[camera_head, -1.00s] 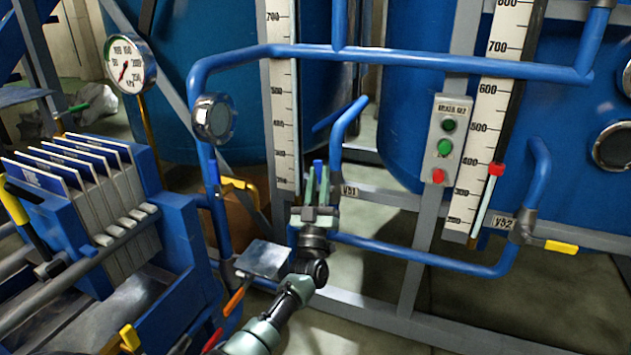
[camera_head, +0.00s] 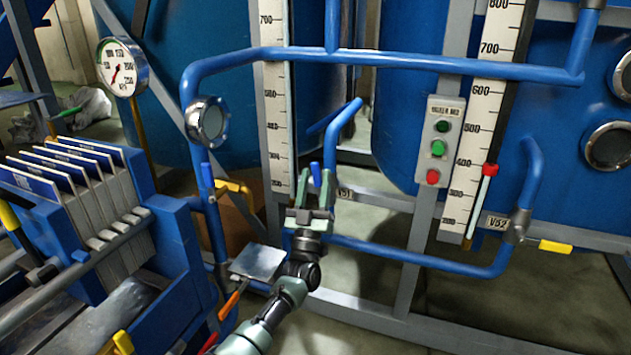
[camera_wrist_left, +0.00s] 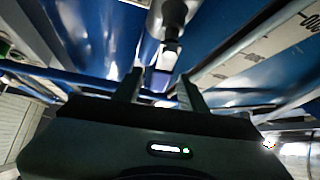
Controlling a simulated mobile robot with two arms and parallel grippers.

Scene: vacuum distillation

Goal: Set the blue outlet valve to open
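A short blue valve handle (camera_head: 316,174) stands upright by the pipe near the V51 label, in the middle of the head view. My left gripper (camera_head: 314,188) is open, with its two fingers on either side of this handle as seen from the head. In the left wrist view the blue handle (camera_wrist_left: 162,80) shows between the fingertips (camera_wrist_left: 158,88), with gaps on both sides, below a dark stem and grey fitting. Whether a finger touches it I cannot tell. My right gripper is not in view.
A yellow handle (camera_head: 233,188) is left of my gripper, and a grey plate (camera_head: 258,262) lies below left. Blue pipes (camera_head: 410,258) run around the gripper. A button box (camera_head: 438,141), a level scale (camera_head: 277,130) and a yellow V52 handle (camera_head: 555,247) are nearby.

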